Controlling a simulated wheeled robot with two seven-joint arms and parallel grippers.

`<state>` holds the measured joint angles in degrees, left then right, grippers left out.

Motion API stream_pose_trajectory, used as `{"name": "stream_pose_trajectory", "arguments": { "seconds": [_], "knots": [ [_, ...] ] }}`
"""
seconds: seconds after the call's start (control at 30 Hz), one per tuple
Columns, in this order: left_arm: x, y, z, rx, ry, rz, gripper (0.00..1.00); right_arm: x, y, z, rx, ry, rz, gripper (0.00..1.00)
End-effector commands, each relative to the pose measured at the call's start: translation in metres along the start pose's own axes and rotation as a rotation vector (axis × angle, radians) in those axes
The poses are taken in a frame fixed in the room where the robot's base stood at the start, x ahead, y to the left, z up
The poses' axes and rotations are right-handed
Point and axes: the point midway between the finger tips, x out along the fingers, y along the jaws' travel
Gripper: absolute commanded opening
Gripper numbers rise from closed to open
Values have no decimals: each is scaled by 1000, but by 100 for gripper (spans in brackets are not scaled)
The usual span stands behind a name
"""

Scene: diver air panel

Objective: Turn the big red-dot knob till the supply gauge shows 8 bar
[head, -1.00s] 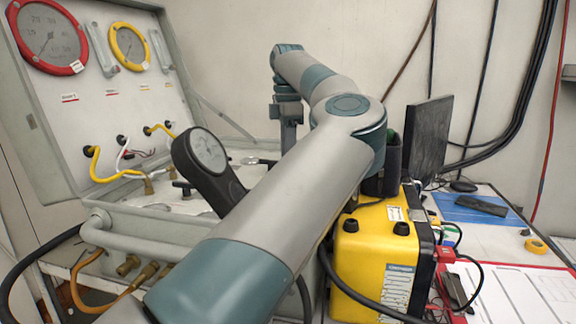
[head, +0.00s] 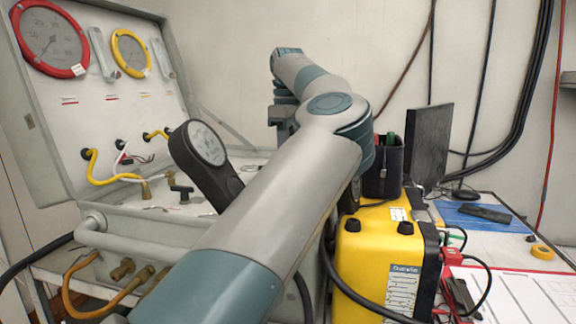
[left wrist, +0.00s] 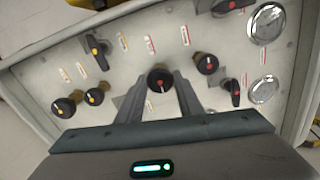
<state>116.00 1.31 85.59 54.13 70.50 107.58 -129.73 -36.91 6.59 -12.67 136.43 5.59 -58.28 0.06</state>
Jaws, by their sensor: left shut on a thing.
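In the left wrist view, a dark round knob with a red dot (left wrist: 160,80) stands on the pale panel (left wrist: 125,65). My left gripper (left wrist: 159,86) has one finger on each side of this knob and is shut on it. In the head view, my arm crosses the middle and hides the gripper and knob. A large red-rimmed gauge (head: 48,38) and a smaller yellow-rimmed gauge (head: 131,53) sit in the raised lid. A black gauge (head: 207,144) stands tilted by the arm. I cannot read which is the supply gauge, or any value. My right gripper is out of view.
Other knobs crowd the panel, including another red-dot one (left wrist: 206,63) and a yellow-dot one (left wrist: 92,97). Yellow hoses (head: 105,178) hang at the lid. A yellow battery box (head: 375,255) and a black monitor (head: 428,145) stand to the right of my arm.

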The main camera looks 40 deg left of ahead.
Motion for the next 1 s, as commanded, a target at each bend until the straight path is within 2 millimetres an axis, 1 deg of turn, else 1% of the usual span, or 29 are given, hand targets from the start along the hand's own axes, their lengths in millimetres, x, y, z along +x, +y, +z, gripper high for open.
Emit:
{"name": "stream_pose_trajectory", "arguments": {
  "seconds": [0.03,0.27,0.3,0.37,0.77,0.87,1.0],
  "knots": [
    [-2,1,0,2,3,6,11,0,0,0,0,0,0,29],
    [-2,1,0,1,3,6,11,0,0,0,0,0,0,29],
    [-2,1,0,0,3,6,38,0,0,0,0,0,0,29],
    [-2,1,0,0,2,5,52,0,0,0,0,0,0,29],
    [-3,0,0,-1,1,2,52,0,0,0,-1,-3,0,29],
    [-8,0,0,-1,1,2,52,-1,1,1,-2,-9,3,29],
    [-24,0,0,0,0,3,52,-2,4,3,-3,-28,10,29]
  ]
}}
